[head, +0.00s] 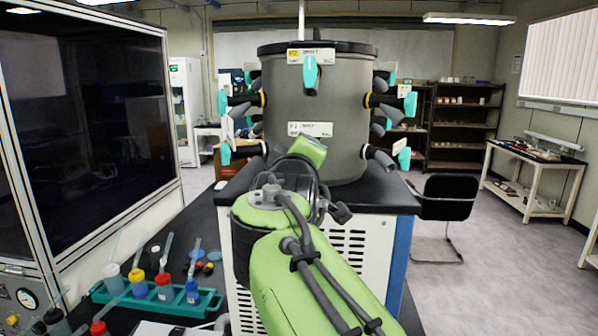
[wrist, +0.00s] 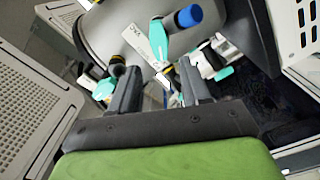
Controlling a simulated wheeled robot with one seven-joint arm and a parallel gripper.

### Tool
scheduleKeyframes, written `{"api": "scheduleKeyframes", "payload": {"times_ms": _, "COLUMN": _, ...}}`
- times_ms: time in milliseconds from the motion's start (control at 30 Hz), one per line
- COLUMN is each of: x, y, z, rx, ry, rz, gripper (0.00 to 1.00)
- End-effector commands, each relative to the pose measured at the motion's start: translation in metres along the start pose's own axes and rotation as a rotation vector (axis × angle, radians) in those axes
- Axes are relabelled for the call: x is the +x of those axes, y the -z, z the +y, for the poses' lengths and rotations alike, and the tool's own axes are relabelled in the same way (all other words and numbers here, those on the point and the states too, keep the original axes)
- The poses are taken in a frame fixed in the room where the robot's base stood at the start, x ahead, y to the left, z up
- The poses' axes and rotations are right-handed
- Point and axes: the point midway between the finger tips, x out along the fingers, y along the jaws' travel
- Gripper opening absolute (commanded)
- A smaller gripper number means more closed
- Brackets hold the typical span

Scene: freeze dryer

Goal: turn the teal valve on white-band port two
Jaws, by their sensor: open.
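A grey drum (head: 315,105) carries several ports with teal valves. One teal valve (head: 310,73) is at the upper front, one (head: 225,152) at the lower left, and one (head: 404,157) beside a pale part at the lower right. My gripper (wrist: 157,80) is open, its two dark fingers reaching toward the drum. In the wrist view a teal valve (wrist: 187,80) lies by the right finger, and a port with a white part (wrist: 208,62) stands just beyond. I cannot tell whether the fingers touch a valve. In the head view my arm hides the lower front port.
Yellow-banded ports (head: 262,100) stick out at the drum's sides. A blue-capped port (wrist: 188,15) shows close by in the wrist view. A teal rack (head: 155,298) of bottles is at lower left. A glass-fronted cabinet (head: 85,120) stands left; a black chair (head: 445,205) is right.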

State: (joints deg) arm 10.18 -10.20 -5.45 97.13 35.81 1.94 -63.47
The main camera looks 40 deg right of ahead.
Motion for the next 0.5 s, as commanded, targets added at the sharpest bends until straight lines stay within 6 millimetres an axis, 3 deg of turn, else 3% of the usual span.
{"api": "scheduleKeyframes", "payload": {"times_ms": 200, "x": -0.057, "y": -0.001, "z": -0.001, "rx": 0.0, "ry": 0.0, "rz": 0.002, "gripper": 0.47}}
{"api": "scheduleKeyframes", "payload": {"times_ms": 333, "x": -0.075, "y": 0.0, "z": -0.001, "rx": 0.0, "ry": 0.001, "rz": -0.001, "gripper": 0.47}}
{"api": "scheduleKeyframes", "payload": {"times_ms": 500, "x": -0.081, "y": -0.001, "z": -0.001, "rx": -0.001, "ry": 0.001, "rz": -0.003, "gripper": 0.47}}
